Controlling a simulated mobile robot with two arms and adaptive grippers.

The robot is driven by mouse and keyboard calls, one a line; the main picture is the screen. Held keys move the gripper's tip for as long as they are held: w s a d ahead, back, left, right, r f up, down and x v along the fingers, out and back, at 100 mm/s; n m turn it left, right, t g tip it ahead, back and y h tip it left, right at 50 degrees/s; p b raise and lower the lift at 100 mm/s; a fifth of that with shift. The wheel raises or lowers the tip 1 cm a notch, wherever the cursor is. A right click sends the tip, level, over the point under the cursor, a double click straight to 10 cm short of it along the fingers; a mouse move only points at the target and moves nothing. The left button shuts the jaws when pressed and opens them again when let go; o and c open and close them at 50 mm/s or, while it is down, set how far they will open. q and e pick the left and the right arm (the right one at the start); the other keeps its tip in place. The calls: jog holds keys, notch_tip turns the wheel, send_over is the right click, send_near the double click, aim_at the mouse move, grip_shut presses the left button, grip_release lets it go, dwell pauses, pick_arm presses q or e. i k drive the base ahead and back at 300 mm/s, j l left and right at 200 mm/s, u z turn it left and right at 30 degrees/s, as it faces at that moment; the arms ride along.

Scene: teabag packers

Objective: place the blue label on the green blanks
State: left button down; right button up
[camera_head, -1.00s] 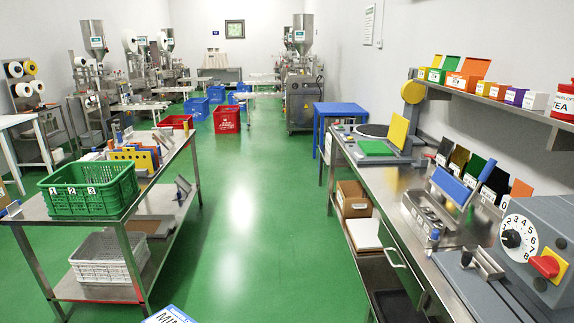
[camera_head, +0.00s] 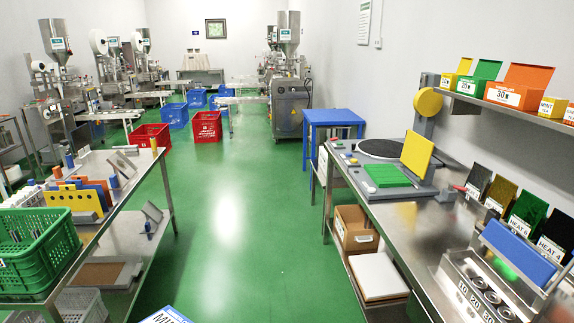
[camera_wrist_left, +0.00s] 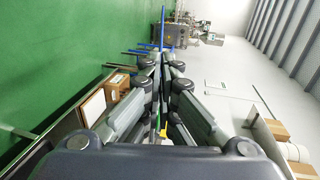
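A blue slab (camera_head: 520,252) lies tilted on a metal rack at the right bench's front right; I cannot tell whether it is the blue label. A green flat piece (camera_head: 388,175) lies on the grey base at the far end of this bench, beside an upright yellow plate (camera_head: 417,153). I cannot tell whether this green piece is the green blanks. My left gripper (camera_wrist_left: 161,62) shows in the left wrist view, fingertips close together and nothing seen held. Neither gripper shows in the head view.
The right bench (camera_head: 405,218) carries several dark and coloured cards (camera_head: 501,195). A shelf (camera_head: 500,103) above holds coloured boxes. The left table has a green crate (camera_head: 40,262) and coloured boards (camera_head: 85,197). A blue stand (camera_head: 335,117) is farther back.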

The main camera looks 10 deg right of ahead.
aim_at(378, 173)
jog(key=i+z, duration=0.2)
jog(key=i, duration=0.3)
jog(key=i+j+z, duration=0.2)
jog(key=i, duration=0.25)
jog(key=i+j+z, duration=0.2)
jog(key=i, duration=0.3)
jog(key=i+j+z, duration=0.2)
jog(key=z, duration=0.2)
jog(key=i+j+z, duration=0.65)
jog(key=z, duration=0.15)
jog(key=i+j+z, duration=0.15)
jog(key=j+z, duration=0.25)
jog(key=j, duration=0.15)
jog(key=i+j+z, duration=0.1)
jog(key=j+z, duration=0.25)
jog(key=j, duration=0.45)
jog(key=j+z, duration=0.4)
jog(key=j, duration=0.4)
